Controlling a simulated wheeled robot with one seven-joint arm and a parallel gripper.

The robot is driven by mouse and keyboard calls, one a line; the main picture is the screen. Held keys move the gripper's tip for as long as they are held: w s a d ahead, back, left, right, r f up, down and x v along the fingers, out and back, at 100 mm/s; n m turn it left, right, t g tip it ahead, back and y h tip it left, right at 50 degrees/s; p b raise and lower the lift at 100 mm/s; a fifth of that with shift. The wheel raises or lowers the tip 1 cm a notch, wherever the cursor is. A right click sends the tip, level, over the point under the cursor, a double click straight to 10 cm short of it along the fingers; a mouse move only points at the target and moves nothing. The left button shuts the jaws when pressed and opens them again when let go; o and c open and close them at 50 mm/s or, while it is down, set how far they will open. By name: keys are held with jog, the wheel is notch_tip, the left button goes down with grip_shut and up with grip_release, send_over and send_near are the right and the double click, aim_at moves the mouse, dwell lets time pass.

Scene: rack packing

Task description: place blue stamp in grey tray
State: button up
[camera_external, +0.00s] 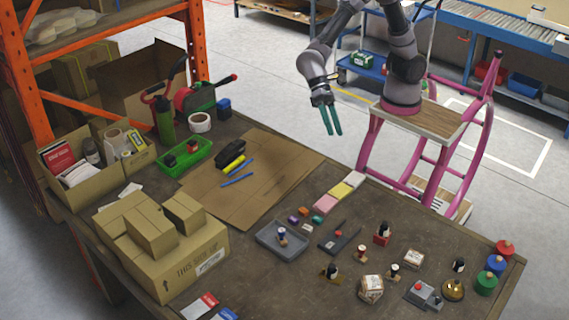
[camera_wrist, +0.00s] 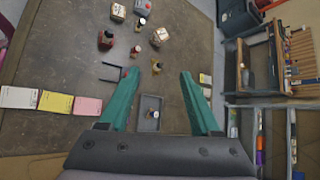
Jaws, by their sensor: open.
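The grey tray (camera_external: 265,242) lies on the table near the middle. A small stamp with a blue part (camera_external: 282,236) stands upright inside it. In the wrist view the grey tray (camera_wrist: 141,123) shows between my fingers with the stamp (camera_wrist: 152,114) in it; its colour is hard to tell there. My gripper (camera_external: 333,132) is open and empty, with green fingers pointing down. It is raised near the table's far edge, away from the tray. The fingers also show in the wrist view (camera_wrist: 158,74).
Other stamps, such as a red-based one (camera_external: 382,235), stand to the right of the tray. A dark stamp holder (camera_external: 340,238) is beside it. Sticky notes (camera_external: 340,191), a cardboard sheet (camera_external: 250,195), a green bin (camera_external: 187,158) and stacked boxes (camera_external: 170,265) also occupy the table.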

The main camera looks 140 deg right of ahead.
jog(key=s+a+r+n+h, duration=0.3)
jog(key=s+r+n, duration=0.2)
jog(key=s+r, duration=0.7)
jog(key=s+d+r+n+t+h, duration=0.1)
jog(key=s+n+h, duration=0.1)
jog(key=s, duration=0.7)
jog(key=s+d+r+n+t+h, duration=0.1)
jog(key=s+n, duration=0.3)
jog(key=s, duration=0.5)
jog(key=shift+s+d+r+t+h, duration=0.3)
jog(key=shift+d+t+h, duration=0.1)
jog(key=shift+d+t, duration=0.15)
